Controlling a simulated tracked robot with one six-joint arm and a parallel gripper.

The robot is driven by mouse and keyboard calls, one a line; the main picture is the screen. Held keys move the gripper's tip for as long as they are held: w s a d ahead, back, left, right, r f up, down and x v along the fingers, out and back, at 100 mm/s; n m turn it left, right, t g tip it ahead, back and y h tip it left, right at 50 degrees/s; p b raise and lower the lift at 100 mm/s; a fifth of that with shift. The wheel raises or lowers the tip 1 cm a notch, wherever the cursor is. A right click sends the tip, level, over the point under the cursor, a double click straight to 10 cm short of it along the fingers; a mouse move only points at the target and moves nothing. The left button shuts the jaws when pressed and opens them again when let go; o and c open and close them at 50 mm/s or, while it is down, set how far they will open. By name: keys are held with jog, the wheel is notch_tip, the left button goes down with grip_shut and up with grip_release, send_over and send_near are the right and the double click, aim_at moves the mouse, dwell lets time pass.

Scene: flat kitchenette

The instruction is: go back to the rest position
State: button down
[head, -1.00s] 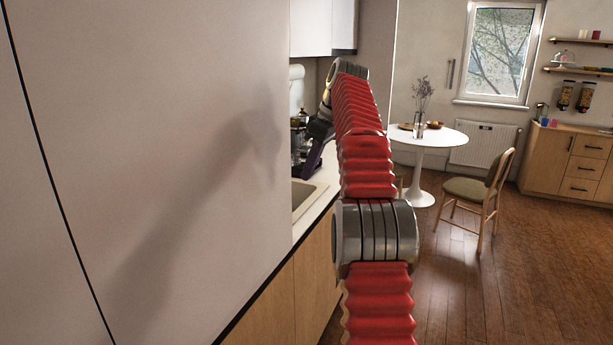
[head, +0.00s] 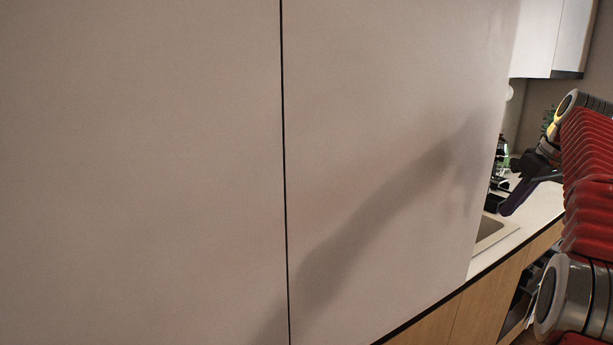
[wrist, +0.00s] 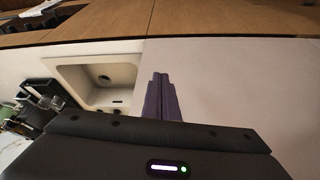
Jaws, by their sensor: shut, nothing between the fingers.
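My red ribbed arm runs up the right edge of the head view, and my gripper (head: 516,198) hangs from its far end, pointing down over the kitchen counter. In the wrist view my gripper (wrist: 162,80) shows as two dark purple fingers lying together, with nothing between them. The fingers appear beside the sink and the pale tall cabinet side.
A tall pale cabinet (head: 150,170) fills most of the head view, close by. Beyond it are the counter (head: 545,200) and a sink (wrist: 105,75). A glass coffee maker (wrist: 45,95) stands on the counter. A lower compartment (head: 535,285) shows dark contents.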

jog(key=s+a+f+m+h, duration=0.1)
jog(key=s+a+f+m, duration=0.15)
jog(key=f, duration=0.25)
jog(key=s+a+f+m, duration=0.1)
jog(key=a+f+m, duration=0.1)
jog(key=f+m, duration=0.15)
jog(key=s+a+f+n, duration=0.1)
jog(key=s+a+f, duration=0.2)
jog(key=s+a, duration=1.1)
jog(key=s+a+f+n+t, duration=0.1)
jog(key=s+a+f, duration=0.3)
jog(key=s+a, duration=1.1)
jog(key=shift+s+a+f+h, duration=0.15)
jog(key=shift+s+a+h, duration=0.1)
jog(key=shift+s+h, duration=0.2)
